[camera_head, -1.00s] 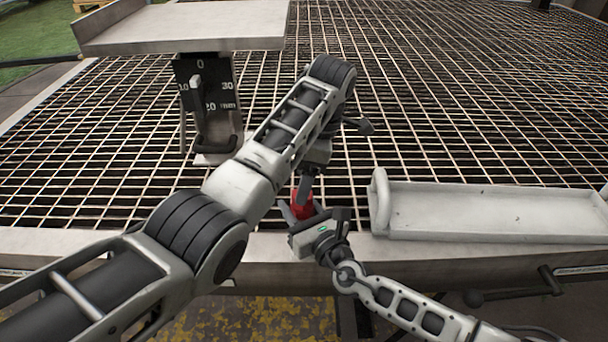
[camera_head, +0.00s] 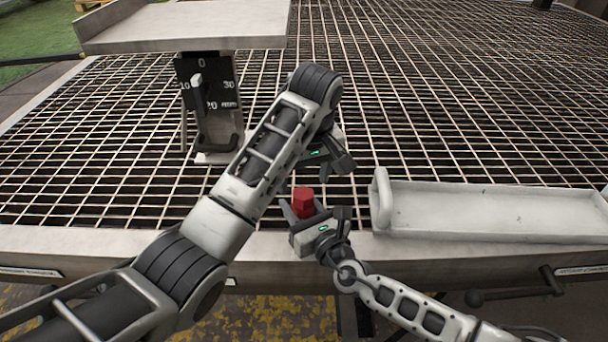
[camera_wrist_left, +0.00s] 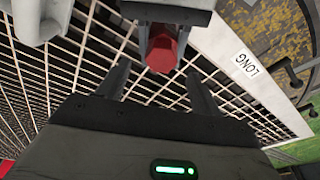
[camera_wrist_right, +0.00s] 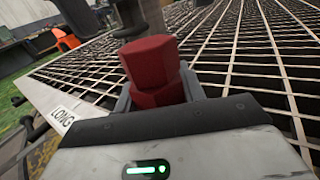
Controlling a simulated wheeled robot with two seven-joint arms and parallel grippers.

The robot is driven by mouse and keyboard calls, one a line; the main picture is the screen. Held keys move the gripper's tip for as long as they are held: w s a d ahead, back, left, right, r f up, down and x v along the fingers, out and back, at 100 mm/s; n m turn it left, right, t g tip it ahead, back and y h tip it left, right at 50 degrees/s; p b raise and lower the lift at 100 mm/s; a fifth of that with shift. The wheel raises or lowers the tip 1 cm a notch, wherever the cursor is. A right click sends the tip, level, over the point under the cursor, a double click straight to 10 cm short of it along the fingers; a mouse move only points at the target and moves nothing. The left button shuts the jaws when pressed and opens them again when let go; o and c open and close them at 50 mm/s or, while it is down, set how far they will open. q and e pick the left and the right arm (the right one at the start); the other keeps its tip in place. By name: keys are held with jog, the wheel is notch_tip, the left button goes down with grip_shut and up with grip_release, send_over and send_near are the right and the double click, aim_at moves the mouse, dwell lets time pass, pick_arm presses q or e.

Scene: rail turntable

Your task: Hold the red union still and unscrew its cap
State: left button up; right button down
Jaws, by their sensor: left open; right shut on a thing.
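The red union (camera_head: 303,202) stands upright at the front edge of the grating. In the right wrist view its six-sided upper part (camera_wrist_right: 150,62), seemingly the cap, sits on a red lower part (camera_wrist_right: 162,95). My right gripper (camera_head: 301,212) is shut around the lower part. My left gripper (camera_head: 338,163) is open and empty, apart from the union, up and to the right of it in the head view. In the left wrist view the union's end (camera_wrist_left: 161,54) shows beyond and between the open left fingers (camera_wrist_left: 158,80).
A pale shallow tray (camera_head: 480,232) lies to the right on the table's front edge. A stand with a black numbered scale (camera_head: 203,85) and a pale top plate (camera_head: 190,22) is at the back left. A LONG label (camera_wrist_right: 62,117) is on the rim. The grating (camera_head: 440,110) behind is clear.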

aim_at(305, 194)
pick_arm(q)
jog(key=m+h, duration=0.1)
jog(key=m, duration=0.3)
jog(key=shift+a, duration=0.1)
jog(key=shift+f, duration=0.1)
jog(key=shift+s+f, duration=0.15)
jog(key=shift+f, duration=1.8)
jog(key=c, duration=1.3)
jog(key=shift+o, duration=0.2)
jog(key=n+y, duration=0.1)
jog(key=n, duration=0.4)
jog(key=shift+f, duration=0.1)
pick_arm(e)
jog(key=shift+f, duration=0.15)
pick_arm(q)
jog(key=shift+n, duration=0.3)
